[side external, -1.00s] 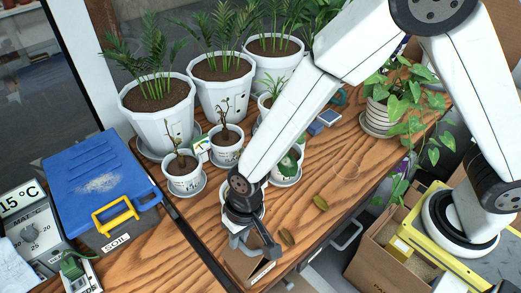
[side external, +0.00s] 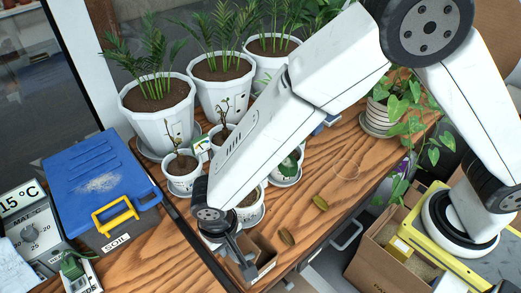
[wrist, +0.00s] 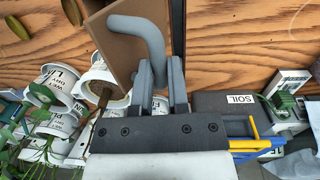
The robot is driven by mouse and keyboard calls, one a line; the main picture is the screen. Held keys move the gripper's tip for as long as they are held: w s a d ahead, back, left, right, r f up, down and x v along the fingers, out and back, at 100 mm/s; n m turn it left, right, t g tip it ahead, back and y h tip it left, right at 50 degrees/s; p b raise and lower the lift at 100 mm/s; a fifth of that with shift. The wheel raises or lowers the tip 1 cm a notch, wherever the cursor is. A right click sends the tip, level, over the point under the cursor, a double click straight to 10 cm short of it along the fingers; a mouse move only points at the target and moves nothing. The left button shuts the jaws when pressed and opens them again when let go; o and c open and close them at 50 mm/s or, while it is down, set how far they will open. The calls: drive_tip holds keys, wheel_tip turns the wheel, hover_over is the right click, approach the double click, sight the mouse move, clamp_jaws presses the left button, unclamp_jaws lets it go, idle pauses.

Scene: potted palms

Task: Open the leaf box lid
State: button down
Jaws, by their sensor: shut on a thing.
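The leaf box (side external: 266,270) is a small brown box with a pale label, at the table's front edge in the side view. Its dark inside shows at the top. My gripper (side external: 243,262) is at its left side. In the wrist view my gripper (wrist: 161,78) is shut on the bent grey handle (wrist: 150,32) of the lid. The brown lid panel (wrist: 112,48) shows beside the handle. In the side view my gripper largely hides the lid, so its exact tilt is unclear.
Two dry leaves (side external: 320,203) (side external: 287,237) lie on the wood right of the box. Small white pots (side external: 183,174) stand behind my arm. A blue-lidded soil bin (side external: 100,180) stands left. A cardboard box (side external: 385,255) is below the table's right edge.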

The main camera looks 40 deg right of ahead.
drive_tip(key=a+f+h, duration=0.3)
drive_tip(key=a+h, duration=0.3)
drive_tip(key=a, duration=0.1)
drive_tip(key=shift+s+a, duration=0.15)
drive_tip(key=shift+a, duration=0.05)
idle(0.6)
drive_tip(key=shift+a, duration=0.15)
idle(0.4)
drive_tip(key=c, duration=0.6)
unclamp_jaws()
drive_tip(key=shift+f, duration=0.1)
drive_tip(key=shift+h, duration=0.3)
